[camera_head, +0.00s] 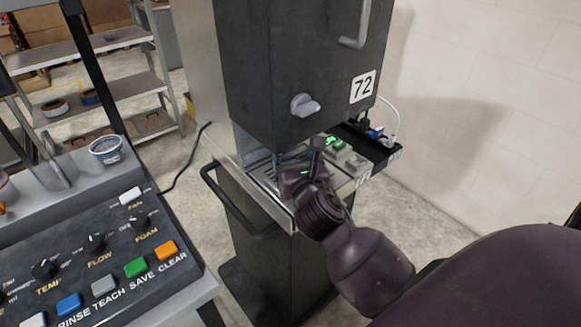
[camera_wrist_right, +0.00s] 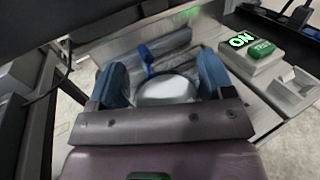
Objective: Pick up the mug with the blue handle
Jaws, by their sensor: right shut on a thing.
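The mug (camera_wrist_right: 167,90) shows in the right wrist view as a pale round shape with a blue handle (camera_wrist_right: 146,56) pointing away from me. It sits between the two blue fingers of my right gripper (camera_wrist_right: 162,76), which is shut on it. In the head view my right gripper (camera_head: 297,172) reaches under the dark dispenser body (camera_head: 305,75), over the metal ledge. The mug is hidden there behind the gripper and wrist. I cannot tell whether the mug touches the ledge. My left gripper is not in view.
A green-lit switch (camera_wrist_right: 263,49) and a grey rocker beside it sit right of the gripper. A power strip (camera_head: 372,143) with cables lies behind. The dispenser overhangs closely.

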